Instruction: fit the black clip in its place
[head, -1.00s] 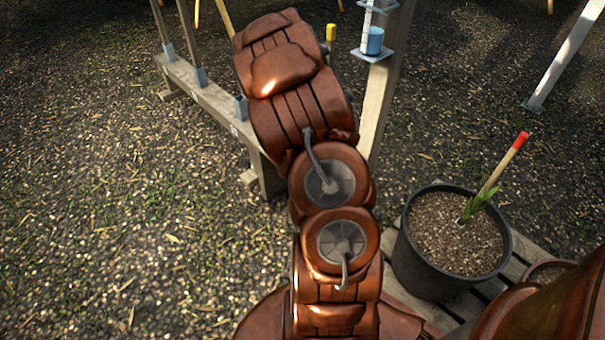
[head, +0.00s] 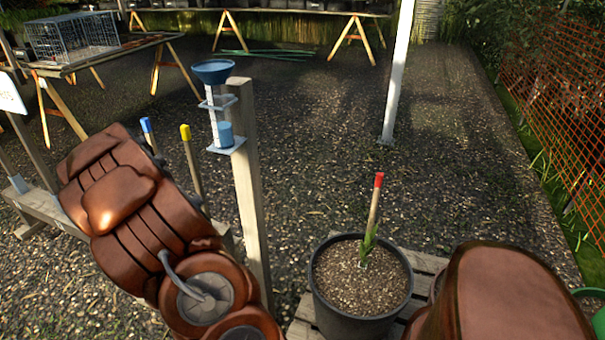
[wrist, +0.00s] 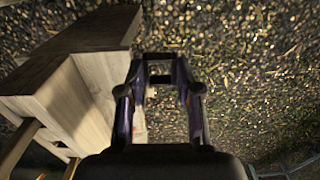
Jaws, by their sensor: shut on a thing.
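In the wrist view my gripper (wrist: 160,82) has its two fingers apart, one on each side of a small dark frame-like piece, the black clip (wrist: 160,57). The fingers are shut on it at their tips. The clip is over gravel, to the right of a wooden piece (wrist: 75,95); I cannot tell the gap between them. In the head view my gripper and the clip are not visible; my copper-coloured arm covers the lower left. I cannot make out the clip's place in either view.
A wooden post (head: 248,180) carries a rain gauge with a blue funnel (head: 212,70). A black pot (head: 335,310) holds a plant and a red-topped stake (head: 375,200) on a slatted pallet. Yellow-topped (head: 191,160) and blue-topped stakes stand behind my arm. Gravel beyond is open.

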